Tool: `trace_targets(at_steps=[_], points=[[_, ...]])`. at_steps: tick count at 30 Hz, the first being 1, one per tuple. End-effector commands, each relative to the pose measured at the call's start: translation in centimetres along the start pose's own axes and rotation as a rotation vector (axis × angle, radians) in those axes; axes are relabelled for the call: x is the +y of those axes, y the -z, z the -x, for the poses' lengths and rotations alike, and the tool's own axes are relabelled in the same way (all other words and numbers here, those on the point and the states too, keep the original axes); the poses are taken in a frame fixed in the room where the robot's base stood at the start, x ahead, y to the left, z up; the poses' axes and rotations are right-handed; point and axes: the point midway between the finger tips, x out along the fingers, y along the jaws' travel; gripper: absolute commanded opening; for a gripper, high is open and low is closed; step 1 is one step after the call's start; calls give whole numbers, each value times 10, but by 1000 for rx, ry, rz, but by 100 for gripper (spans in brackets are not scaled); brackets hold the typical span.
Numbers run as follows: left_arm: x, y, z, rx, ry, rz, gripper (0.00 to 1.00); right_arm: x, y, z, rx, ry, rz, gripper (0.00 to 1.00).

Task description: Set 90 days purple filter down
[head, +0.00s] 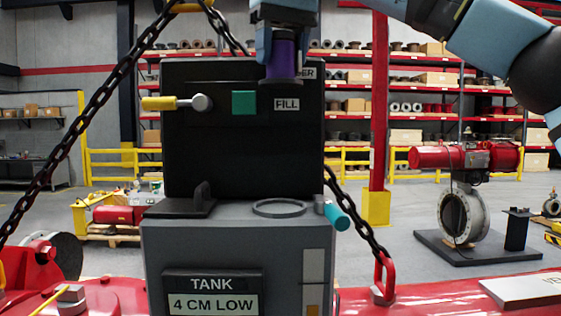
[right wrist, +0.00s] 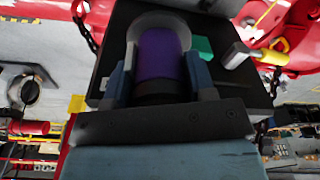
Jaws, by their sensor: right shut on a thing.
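The purple filter (head: 283,57) is a purple cylinder with a dark lower rim. It hangs upright in my right gripper (head: 284,28), in front of the upper right of the black panel. In the right wrist view the purple filter (right wrist: 160,55) sits between the two fingers of my right gripper (right wrist: 160,75), which are shut on it. It is well above the grey tank box (head: 240,240) and its ring (head: 279,208), apart from both. Part of a label behind it is hidden. My left gripper is not in view.
The black panel (head: 230,150) bears a yellow-handled lever (head: 160,103), a green square (head: 244,103) and a FILL label (head: 287,104). A bracket (head: 195,202) and a cyan-handled part (head: 336,215) flank the ring. Chains (head: 90,105) run down on both sides.

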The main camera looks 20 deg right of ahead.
Motion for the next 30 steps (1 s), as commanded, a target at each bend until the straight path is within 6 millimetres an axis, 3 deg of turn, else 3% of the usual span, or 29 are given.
trace_targets(at_steps=[1, 3, 15, 25, 30], points=[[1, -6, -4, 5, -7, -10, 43, 0, -2, -23, -6, 1, 4, 20], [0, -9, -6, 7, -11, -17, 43, 0, -4, -41, -4, 2, 4, 20], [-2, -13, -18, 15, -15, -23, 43, 0, -16, -138, -4, 1, 3, 20], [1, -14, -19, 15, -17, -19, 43, 0, -20, -167, -2, -1, 1, 20], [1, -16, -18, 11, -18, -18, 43, 0, -23, -191, -3, 0, 2, 20]])
